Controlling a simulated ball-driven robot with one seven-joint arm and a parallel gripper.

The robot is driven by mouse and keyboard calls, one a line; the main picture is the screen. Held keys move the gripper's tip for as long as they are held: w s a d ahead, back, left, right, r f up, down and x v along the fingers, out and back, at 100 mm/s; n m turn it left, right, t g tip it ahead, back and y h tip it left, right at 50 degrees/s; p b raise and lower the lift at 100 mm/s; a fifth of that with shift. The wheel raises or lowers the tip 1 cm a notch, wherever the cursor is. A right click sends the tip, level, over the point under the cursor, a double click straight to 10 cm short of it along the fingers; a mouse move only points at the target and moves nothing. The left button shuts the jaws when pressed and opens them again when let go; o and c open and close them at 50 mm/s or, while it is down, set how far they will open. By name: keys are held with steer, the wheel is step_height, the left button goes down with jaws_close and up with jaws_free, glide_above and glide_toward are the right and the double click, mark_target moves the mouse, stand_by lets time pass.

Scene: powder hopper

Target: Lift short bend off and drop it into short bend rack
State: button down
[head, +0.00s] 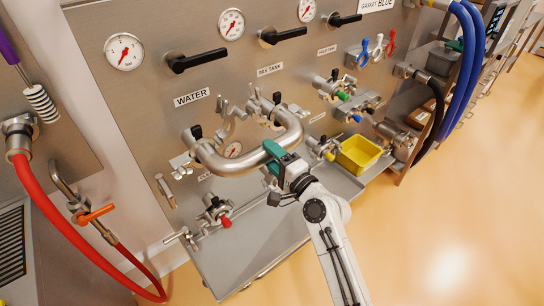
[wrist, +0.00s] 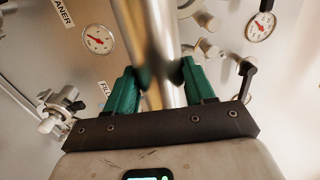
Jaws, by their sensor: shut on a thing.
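The short bend (head: 228,162) is a shiny U-shaped steel pipe in front of the panel, below the WATER and tank labels. Its ends point to the panel near black-knobbed clamps; I cannot tell whether they are seated on the ports or free. My gripper (head: 276,158), with green fingers, is shut on the right part of the bend. In the wrist view the pipe (wrist: 146,40) runs up between the green fingers of my gripper (wrist: 160,82). I cannot pick out the short bend rack for certain.
A yellow bin (head: 359,154) stands on the steel shelf (head: 262,232) to the right. Valves with coloured knobs (head: 346,97) stick out of the panel. A red hose (head: 62,228) hangs at left, blue hoses (head: 464,60) at right. The floor at lower right is clear.

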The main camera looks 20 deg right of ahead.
steer(key=shift+r+p, duration=1.45)
steer(key=shift+r, duration=0.6)
steer(key=v, duration=0.9)
